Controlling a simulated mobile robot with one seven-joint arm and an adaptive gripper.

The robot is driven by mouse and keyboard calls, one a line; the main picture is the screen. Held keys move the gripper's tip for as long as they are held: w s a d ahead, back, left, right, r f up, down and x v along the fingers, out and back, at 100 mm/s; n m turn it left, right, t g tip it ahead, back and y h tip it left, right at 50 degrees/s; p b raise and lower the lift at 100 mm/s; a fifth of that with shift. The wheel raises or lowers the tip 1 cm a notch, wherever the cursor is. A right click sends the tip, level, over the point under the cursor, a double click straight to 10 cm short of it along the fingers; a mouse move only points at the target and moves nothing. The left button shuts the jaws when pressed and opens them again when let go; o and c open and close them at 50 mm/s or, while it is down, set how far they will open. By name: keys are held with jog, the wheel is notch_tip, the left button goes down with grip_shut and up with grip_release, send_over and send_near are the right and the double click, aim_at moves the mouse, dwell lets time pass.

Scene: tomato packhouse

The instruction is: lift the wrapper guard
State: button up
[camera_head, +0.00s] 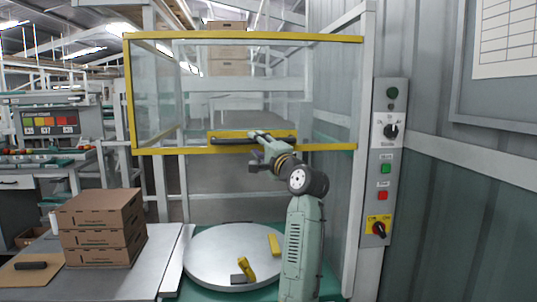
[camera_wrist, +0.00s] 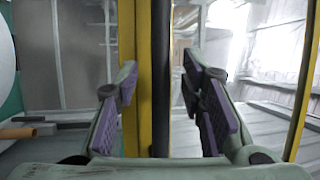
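The wrapper guard (camera_head: 230,36) is a clear panel box with a yellow frame, above and behind the round turntable (camera_head: 220,240). A dark handle bar (camera_head: 225,141) on a yellow plate sits on its lower yellow rail. My gripper (camera_head: 256,137) is at the right part of this bar. In the wrist view, the black bar (camera_wrist: 160,100) and a yellow strip (camera_wrist: 138,30) pass between the two purple-padded fingers of my gripper (camera_wrist: 159,72). The fingers are apart, with visible gaps to the bar. My arm hides part of the lower rail.
A control panel (camera_head: 390,160) with buttons and knobs is on the right post. Brown boxes (camera_head: 98,232) are stacked on the grey table (camera_head: 130,285) at left. Yellow pieces (camera_head: 274,244) stand on the turntable. A grey wall is close on the right.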

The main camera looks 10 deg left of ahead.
jog(key=v, duration=0.9)
